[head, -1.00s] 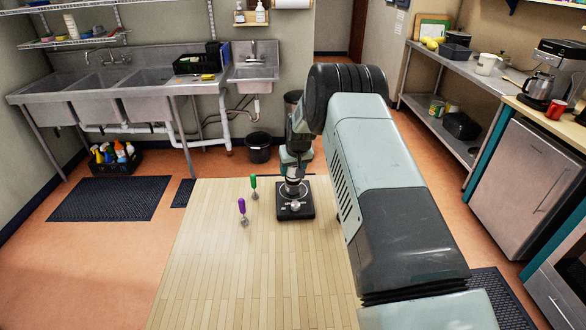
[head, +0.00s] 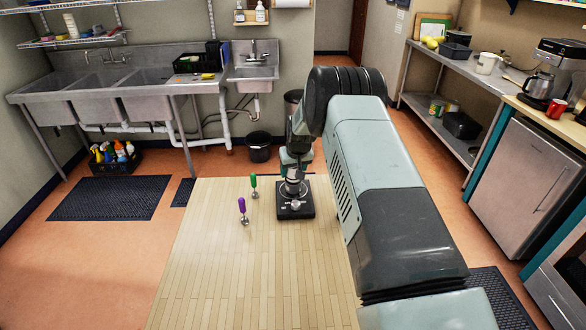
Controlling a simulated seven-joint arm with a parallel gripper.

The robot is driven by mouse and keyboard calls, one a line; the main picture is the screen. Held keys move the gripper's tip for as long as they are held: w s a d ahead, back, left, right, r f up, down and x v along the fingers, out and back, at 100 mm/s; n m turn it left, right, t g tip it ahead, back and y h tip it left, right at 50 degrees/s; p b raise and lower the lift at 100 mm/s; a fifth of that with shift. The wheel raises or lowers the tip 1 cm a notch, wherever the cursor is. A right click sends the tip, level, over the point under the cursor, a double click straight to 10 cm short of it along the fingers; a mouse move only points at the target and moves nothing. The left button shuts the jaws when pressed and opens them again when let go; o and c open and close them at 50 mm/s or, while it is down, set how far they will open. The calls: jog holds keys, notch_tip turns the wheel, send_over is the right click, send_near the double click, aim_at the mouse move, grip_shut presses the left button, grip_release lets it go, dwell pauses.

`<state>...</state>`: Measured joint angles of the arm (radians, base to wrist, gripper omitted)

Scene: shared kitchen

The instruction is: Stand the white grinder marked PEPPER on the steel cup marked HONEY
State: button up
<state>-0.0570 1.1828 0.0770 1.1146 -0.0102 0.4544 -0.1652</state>
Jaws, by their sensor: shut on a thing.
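My gripper (head: 293,178) points down over a black square base (head: 296,213) on the wooden table. It is shut on a small pale thing (head: 292,188), which appears to be the white grinder; its marking is too small to read. A shiny steel piece (head: 296,204), probably the HONEY cup, sits on the black base right under the held thing. Whether the two touch cannot be told at this size, and no lettering is legible.
A green-handled tool (head: 254,187) and a purple-handled tool (head: 242,211) stand on the wooden table (head: 230,280) left of the black base. The front of the table is clear. My arm covers the table's right side.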

jog(key=shift+f, duration=0.15)
jog(key=o, duration=1)
jog(key=shift+v, duration=5.5)
